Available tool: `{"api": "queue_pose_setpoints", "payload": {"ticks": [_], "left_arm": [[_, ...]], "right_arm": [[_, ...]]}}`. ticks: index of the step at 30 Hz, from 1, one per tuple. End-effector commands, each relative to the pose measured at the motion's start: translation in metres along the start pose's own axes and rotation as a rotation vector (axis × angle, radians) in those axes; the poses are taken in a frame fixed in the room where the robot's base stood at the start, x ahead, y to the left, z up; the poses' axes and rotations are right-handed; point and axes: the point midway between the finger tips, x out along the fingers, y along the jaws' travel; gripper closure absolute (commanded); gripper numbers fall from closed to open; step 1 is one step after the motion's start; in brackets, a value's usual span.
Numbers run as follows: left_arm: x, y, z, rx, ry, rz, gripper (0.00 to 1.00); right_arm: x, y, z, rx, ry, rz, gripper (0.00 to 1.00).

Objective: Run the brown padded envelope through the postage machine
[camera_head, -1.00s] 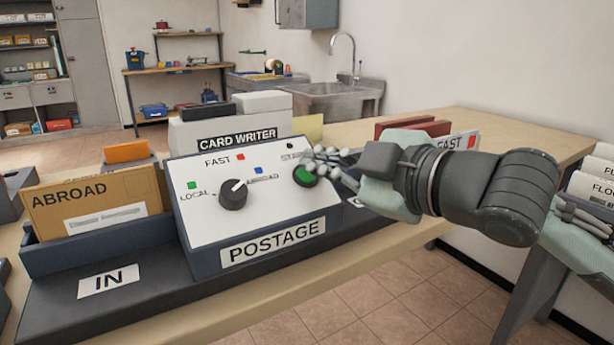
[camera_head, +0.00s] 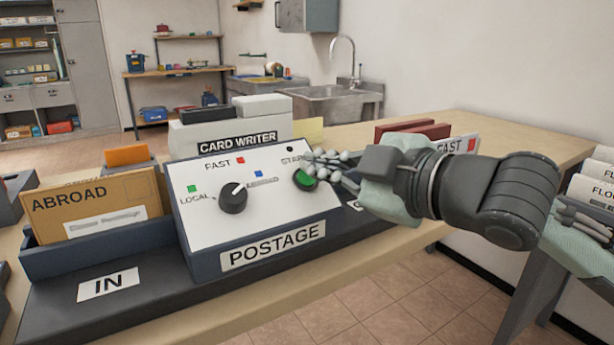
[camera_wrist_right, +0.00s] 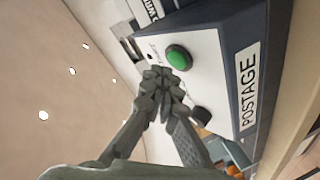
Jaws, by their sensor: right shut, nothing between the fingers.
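The brown padded envelope (camera_head: 95,205), marked ABROAD with a white label strip, stands upright in the slot on the IN side of the postage machine (camera_head: 210,255). The machine's sloped white panel carries a dark dial (camera_head: 233,198), its white pointer up and slightly right, and a green button (camera_head: 304,180) under START. My right gripper (camera_head: 318,160) is shut and empty, its fingertips right by the button and partly hiding the START label. In the right wrist view the shut fingertips (camera_wrist_right: 162,82) are beside the button (camera_wrist_right: 179,57); contact cannot be told. My left gripper is out of view.
A card writer (camera_head: 238,138) stands behind the machine. Dark red items (camera_head: 415,130) and a FAST sign (camera_head: 462,143) are behind my right wrist. An orange item (camera_head: 127,155) sits behind the envelope. The table (camera_head: 510,135) is clear at the far right.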

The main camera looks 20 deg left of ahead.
Motion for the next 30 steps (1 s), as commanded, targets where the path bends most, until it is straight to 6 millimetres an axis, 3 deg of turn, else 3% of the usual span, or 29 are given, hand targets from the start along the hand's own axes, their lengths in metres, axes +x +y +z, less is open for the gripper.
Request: {"api": "queue_pose_setpoints", "payload": {"ticks": [30], "left_arm": [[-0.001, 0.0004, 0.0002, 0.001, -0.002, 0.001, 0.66]], "right_arm": [[0.0066, -0.0049, 0.0048, 0.0, 0.0, 0.0, 1.0]]}}
